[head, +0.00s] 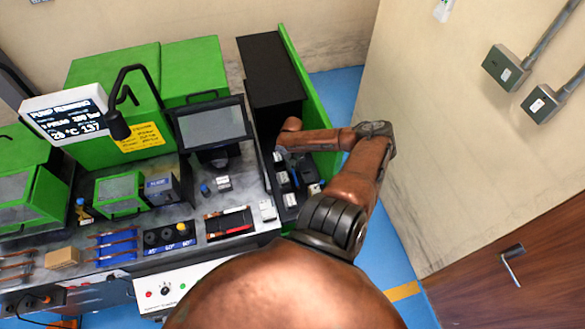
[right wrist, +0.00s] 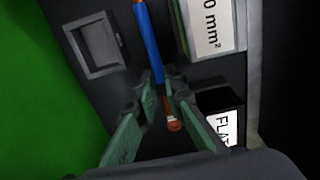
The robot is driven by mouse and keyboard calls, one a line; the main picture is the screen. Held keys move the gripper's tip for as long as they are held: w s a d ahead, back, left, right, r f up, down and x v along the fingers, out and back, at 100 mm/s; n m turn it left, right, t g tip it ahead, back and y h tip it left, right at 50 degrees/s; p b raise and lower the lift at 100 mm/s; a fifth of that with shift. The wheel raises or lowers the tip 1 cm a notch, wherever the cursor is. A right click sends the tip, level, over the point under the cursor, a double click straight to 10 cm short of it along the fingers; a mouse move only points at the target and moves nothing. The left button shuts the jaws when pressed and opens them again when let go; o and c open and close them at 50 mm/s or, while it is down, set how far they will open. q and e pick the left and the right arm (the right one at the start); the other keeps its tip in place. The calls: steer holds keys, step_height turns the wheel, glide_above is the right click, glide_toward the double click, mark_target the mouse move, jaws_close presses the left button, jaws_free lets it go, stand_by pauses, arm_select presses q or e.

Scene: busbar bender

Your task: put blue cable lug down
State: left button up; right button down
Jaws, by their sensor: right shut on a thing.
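The blue cable lug (right wrist: 150,45) shows in the right wrist view as a long blue sleeve with copper at both ends. My right gripper (right wrist: 163,88) is shut on it, with green finger pads on either side. Its lower copper end (right wrist: 172,116) shows between the fingers. A dark tray surface lies behind it; I cannot tell whether the lug touches it. In the head view my right forearm reaches left over the black tray (head: 274,203) at the bench's right end, and the lug cannot be made out there. My left gripper is not in view.
In the right wrist view a square grey frame (right wrist: 94,45) lies upper left and a white label (right wrist: 212,25) upper right. A second label reading "FLA" (right wrist: 226,128) is lower right. In the head view a green side panel (head: 313,90) borders the tray, and a monitor (head: 212,122) stands left.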

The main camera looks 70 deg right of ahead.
steer(key=shift+f, duration=0.1)
steer(key=c, duration=2.2)
jaws_free()
steer(key=shift+c, duration=0.2)
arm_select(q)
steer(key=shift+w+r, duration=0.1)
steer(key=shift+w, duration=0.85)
arm_select(e)
steer(key=shift+o, duration=1.1)
